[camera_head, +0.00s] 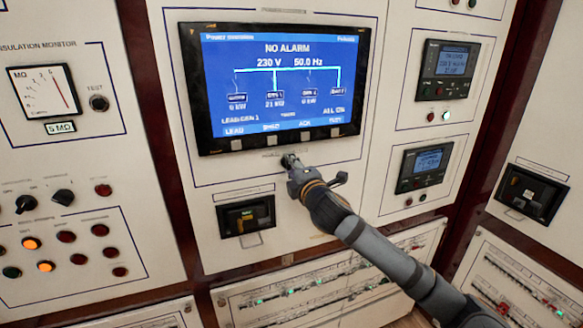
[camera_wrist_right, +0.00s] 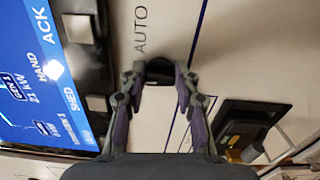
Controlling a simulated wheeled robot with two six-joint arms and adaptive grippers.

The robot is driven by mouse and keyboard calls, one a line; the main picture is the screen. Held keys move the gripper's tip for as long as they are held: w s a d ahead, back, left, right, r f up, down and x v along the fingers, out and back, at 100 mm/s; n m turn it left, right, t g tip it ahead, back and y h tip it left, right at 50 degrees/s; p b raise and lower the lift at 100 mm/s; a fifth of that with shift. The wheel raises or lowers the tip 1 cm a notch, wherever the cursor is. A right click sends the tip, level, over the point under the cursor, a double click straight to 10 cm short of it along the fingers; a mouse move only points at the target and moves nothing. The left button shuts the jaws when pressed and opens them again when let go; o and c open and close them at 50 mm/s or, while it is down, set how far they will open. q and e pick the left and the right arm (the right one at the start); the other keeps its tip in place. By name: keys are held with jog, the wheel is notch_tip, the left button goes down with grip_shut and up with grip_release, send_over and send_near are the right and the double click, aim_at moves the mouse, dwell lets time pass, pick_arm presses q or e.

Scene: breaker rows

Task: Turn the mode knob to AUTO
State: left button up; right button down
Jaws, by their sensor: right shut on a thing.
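My right gripper (camera_head: 292,162) reaches in from the lower right to the panel just below the big screen. In the right wrist view its two fingertips (camera_wrist_right: 160,76) are closed on the small black mode knob (camera_wrist_right: 159,69), one on each side. The printed word AUTO (camera_wrist_right: 140,28) is beside the knob there, reading sideways. The knob's pointer mark cannot be made out, so its setting is not clear. In the head view the gripper hides most of the knob. My left gripper is out of view.
The blue screen (camera_head: 275,90) reads NO ALARM, with a row of buttons along its lower edge. A black breaker (camera_head: 246,215) sits below left of my gripper. A small meter (camera_head: 424,166) is to the right. Lamps and other knobs (camera_head: 63,197) fill the left panel.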

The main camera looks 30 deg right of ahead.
jog(key=shift+f+m+b, duration=0.15)
jog(key=shift+m+b, duration=0.8)
jog(key=shift+m, duration=3.25)
jog(key=c, duration=1)
grip_release()
